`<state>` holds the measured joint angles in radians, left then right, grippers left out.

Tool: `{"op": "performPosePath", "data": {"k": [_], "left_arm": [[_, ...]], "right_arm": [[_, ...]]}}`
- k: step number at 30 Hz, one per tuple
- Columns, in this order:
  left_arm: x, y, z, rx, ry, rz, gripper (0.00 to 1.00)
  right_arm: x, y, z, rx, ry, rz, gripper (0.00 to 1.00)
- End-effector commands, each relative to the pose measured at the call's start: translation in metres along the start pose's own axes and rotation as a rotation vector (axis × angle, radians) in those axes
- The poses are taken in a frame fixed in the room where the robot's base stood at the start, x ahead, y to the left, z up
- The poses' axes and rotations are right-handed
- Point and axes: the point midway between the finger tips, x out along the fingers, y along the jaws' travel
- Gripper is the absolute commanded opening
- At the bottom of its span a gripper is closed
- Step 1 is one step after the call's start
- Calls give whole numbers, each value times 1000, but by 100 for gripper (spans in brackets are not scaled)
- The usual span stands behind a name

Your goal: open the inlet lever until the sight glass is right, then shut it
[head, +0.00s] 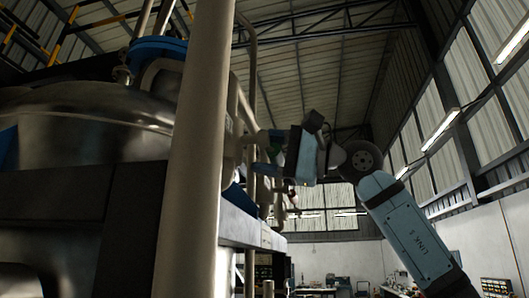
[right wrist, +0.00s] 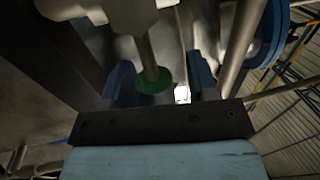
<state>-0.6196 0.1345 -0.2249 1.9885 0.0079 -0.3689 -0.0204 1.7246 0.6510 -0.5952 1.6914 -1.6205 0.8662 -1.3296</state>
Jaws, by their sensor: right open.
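My right gripper (head: 264,152) reaches left toward the pipework beside the metal vessel in the head view. In the right wrist view its two blue fingers are apart, and the gripper (right wrist: 162,80) is open. A green round piece (right wrist: 152,83) on the end of a grey stem (right wrist: 147,56) shows between the fingers, nearer the left one. I cannot tell whether it touches a finger, or whether it belongs to the inlet lever. I cannot make out the lever or the sight glass for certain in either view. My left gripper is not in view.
A large metal vessel (head: 90,115) fills the left of the head view. A thick upright pipe (head: 195,150) stands in front of it and hides part of it. A blue flange (head: 158,47) sits on top. Open hall space lies to the right.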

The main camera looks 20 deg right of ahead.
Motion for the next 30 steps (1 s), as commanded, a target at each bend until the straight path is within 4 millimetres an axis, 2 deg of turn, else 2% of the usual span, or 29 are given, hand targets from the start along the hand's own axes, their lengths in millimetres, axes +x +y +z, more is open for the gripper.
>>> {"op": "performPosePath", "data": {"k": [5,12,18,23,30], "left_arm": [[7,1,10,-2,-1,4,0],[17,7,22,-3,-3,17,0],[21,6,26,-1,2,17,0],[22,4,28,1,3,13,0],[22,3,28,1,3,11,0]], "right_arm": [[-31,4,-1,-1,4,-1,54],[-87,3,0,-2,4,-2,54],[-120,2,0,-2,3,-2,54],[-131,0,0,-2,1,-1,54],[-133,0,0,-2,1,-1,54]]}}
